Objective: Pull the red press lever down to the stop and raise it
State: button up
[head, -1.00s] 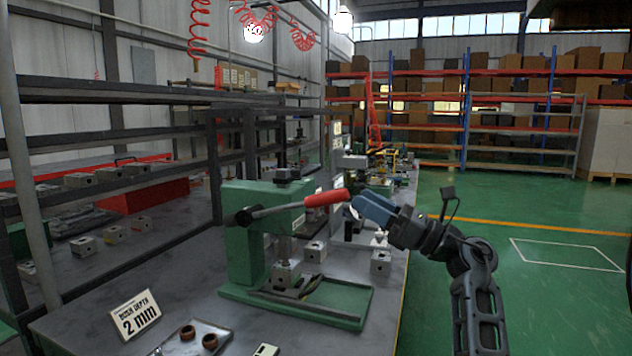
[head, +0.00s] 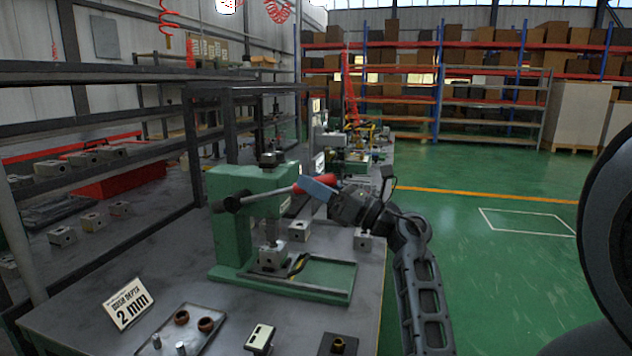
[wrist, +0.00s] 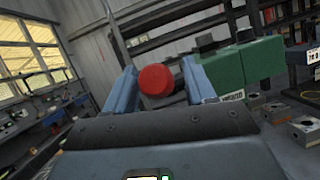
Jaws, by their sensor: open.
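The green press (head: 232,225) stands on the bench with its lever (head: 265,195) sticking out to the right, sloping slightly upward. The lever ends in a red handle (head: 297,188). My gripper (head: 318,188) is at the handle, its blue fingers covering much of it in the head view. In the wrist view, the round red end of the handle (wrist: 155,80) sits between my two open blue fingers (wrist: 160,85), nearer the left one. A gap shows to the right finger. The rest of the handle is hidden behind its end there.
Below the press are a tray (head: 205,340) with brown bushings, a "2 mm" sign (head: 128,303) and small blocks. A dark rack (head: 190,140) stands behind. Green floor is open to the right.

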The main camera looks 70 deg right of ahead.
jog(key=shift+c, duration=0.2)
grip_shut()
dwell(0.3)
